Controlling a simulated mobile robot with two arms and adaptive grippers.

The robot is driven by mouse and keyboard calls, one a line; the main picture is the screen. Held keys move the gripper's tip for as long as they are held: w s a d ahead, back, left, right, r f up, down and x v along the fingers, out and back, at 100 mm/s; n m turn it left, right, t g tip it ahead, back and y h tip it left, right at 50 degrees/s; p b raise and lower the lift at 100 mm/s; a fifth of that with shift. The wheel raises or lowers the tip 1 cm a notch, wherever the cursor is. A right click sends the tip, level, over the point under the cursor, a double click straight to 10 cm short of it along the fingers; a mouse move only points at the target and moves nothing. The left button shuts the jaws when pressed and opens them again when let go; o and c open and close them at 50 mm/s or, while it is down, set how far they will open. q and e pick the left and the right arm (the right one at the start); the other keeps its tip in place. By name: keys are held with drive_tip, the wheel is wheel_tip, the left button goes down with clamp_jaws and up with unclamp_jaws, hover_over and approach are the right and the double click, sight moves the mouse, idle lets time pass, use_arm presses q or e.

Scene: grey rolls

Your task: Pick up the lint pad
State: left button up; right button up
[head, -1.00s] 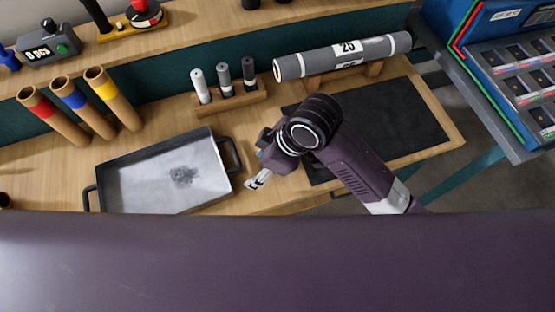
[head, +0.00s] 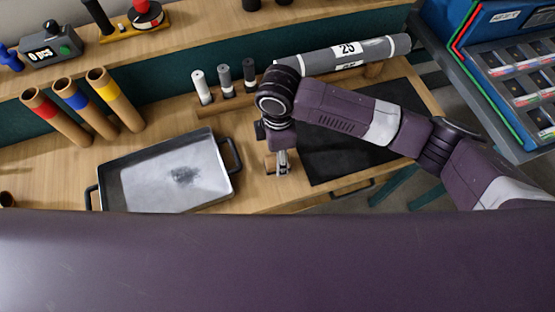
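I cannot single out a lint pad for certain. A dark, fuzzy grey patch (head: 184,175) lies on the pale floor of the black-rimmed tray (head: 140,160) at the left middle; whether it is a separate thing or a stain I cannot tell. My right gripper (head: 278,168) points down over the wood between the tray and the black mat (head: 345,150), to the right of the tray and clear of the patch. Its fingers are small and seen from above, so their opening is unclear. I see nothing held in it. My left gripper is not in view.
Three short rolls (head: 225,82) stand in a wooden rack behind the tray. A long grey roll (head: 375,52) marked 25 lies behind the mat, partly hidden by my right arm. Three tubes with coloured bands (head: 75,102) lean at the left. A blue cabinet (head: 470,40) stands at right.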

drive_tip(key=shift+a+f+p, duration=0.1)
drive_tip(key=shift+f+p, duration=0.2)
drive_tip(key=shift+f, duration=1.6)
drive_tip(key=c, duration=1.3)
drive_tip(key=shift+o, duration=0.2)
drive_tip(key=shift+r, duration=0.2)
wheel_tip(320, 180, up, 20)
drive_tip(key=b, duration=0.2)
drive_tip(key=shift+f, duration=0.15)
